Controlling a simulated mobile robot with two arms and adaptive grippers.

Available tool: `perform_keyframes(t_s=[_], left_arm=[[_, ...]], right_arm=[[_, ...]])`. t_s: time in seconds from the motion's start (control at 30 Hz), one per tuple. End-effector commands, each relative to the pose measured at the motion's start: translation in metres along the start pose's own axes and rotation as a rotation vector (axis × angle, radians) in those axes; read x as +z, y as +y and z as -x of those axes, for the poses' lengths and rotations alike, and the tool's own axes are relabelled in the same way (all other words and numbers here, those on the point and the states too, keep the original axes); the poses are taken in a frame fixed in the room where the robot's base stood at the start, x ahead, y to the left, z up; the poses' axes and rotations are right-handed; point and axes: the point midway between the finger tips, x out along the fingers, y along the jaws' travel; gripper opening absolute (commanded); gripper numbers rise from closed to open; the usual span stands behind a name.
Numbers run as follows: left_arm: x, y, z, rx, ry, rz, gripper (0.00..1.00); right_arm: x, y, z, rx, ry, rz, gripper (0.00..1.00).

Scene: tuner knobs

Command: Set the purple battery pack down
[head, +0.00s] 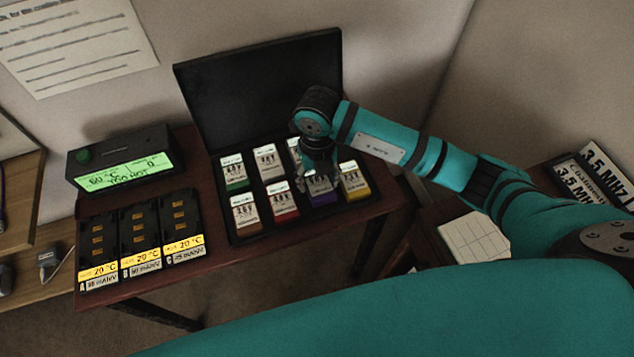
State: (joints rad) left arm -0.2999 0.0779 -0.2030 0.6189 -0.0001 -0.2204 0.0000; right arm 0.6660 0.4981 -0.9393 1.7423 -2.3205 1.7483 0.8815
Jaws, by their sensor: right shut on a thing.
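The purple battery pack (323,194) is in the front row of the open black case (259,236), between the red pack (283,202) and the yellow pack (354,182). It has a white printed label, and its top is partly hidden by my gripper. My right gripper (317,172) points down over it and is shut on it. I cannot tell whether the pack rests on the case floor or is slightly raised. My left gripper is not in view.
Several other packs sit close around it. The case lid (262,90) stands open behind. A charger with three black bays (140,235) is at left, with a green-lit display (125,172) behind it. A pale gridded sheet (474,240) lies at right.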

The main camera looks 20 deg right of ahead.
Motion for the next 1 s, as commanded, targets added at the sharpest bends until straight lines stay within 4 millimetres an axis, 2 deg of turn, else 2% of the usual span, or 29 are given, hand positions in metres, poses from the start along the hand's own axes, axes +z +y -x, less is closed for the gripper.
perform_keyframes(t_s=[0.2,0.57,0.6,0.63,1.0], left_arm=[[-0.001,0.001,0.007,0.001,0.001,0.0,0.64],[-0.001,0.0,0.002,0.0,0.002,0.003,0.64],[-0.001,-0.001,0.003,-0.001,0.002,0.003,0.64],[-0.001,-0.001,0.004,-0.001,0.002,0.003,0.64],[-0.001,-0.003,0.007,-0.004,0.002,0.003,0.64]], right_arm=[[-0.002,0.001,-0.028,0.0,0.004,0.0,0.15],[-0.001,0.001,-0.034,-0.001,0.002,0.001,0.15],[-0.001,0.001,-0.033,-0.001,0.002,0.001,0.58],[-0.001,0.001,-0.033,-0.001,0.002,0.001,0.62],[-0.001,0.001,-0.027,-0.001,0.001,0.001,0.64]])
